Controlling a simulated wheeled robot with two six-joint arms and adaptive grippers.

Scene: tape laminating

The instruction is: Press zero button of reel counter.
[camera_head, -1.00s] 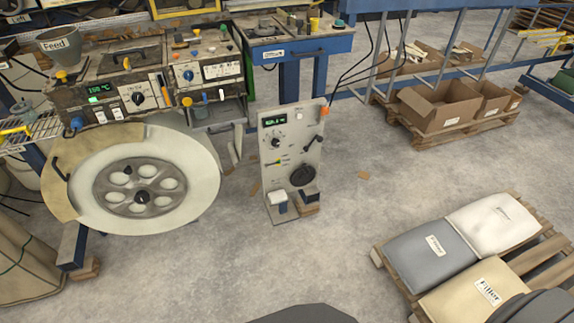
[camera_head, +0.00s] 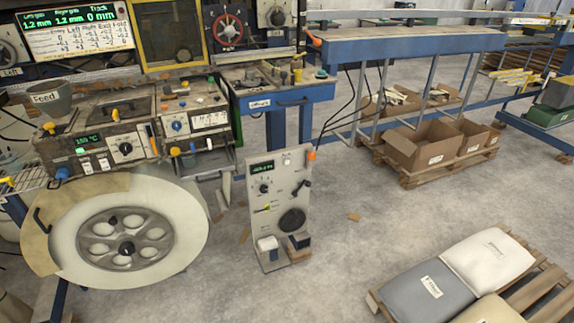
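A grey upright panel (camera_head: 280,207) stands on the floor in the middle of the view and looks like the reel counter. It has a small green-lit display (camera_head: 263,170), whose digits are too small to read surely. Below the display are a small knob (camera_head: 264,188), a yellow-green lever and a round black disc (camera_head: 292,221). An orange knob (camera_head: 311,155) sits at its upper right edge. A white block (camera_head: 267,243) and a dark block sit at its foot. I cannot tell which part is the zero button. Neither gripper is in view.
A large white reel (camera_head: 180,225) on a machine stands left of the panel. A blue workbench (camera_head: 320,92) is behind it. A pallet with cardboard boxes (camera_head: 412,150) is at the back right, a pallet with sacks (camera_head: 490,260) at the front right.

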